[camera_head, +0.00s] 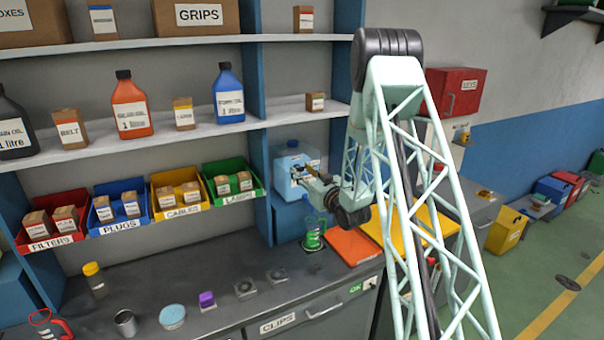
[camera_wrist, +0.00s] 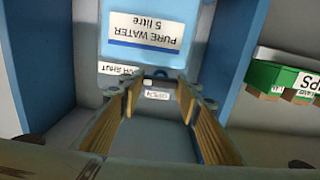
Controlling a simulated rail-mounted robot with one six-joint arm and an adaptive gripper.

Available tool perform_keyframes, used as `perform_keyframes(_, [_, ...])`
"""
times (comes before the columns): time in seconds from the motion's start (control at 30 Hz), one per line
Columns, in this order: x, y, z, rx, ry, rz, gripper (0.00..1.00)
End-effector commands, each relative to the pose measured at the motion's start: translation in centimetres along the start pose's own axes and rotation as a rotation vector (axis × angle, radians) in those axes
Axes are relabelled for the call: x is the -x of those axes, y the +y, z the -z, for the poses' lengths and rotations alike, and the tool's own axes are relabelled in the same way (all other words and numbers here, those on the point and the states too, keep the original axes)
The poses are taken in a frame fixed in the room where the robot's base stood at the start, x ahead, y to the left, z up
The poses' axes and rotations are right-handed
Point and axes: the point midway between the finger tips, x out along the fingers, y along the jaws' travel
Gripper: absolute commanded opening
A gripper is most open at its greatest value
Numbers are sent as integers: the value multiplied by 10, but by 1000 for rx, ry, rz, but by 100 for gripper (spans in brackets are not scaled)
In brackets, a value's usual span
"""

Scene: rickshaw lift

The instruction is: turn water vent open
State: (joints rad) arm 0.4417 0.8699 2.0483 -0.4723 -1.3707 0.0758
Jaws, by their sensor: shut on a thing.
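The vent's exact turn is too small to tell.
A green jug (camera_head: 313,238) stands on the bench below my gripper. Blue shelf uprights (camera_head: 258,130) flank the container closely. Orange (camera_head: 355,245) and yellow panels lie on the right of the bench.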

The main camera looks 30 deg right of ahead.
Motion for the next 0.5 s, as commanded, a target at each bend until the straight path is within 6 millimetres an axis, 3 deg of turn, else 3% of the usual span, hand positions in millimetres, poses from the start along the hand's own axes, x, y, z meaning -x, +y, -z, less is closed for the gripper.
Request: perform_keyframes(0.5, [0,-1,-3,126,2,0,20])
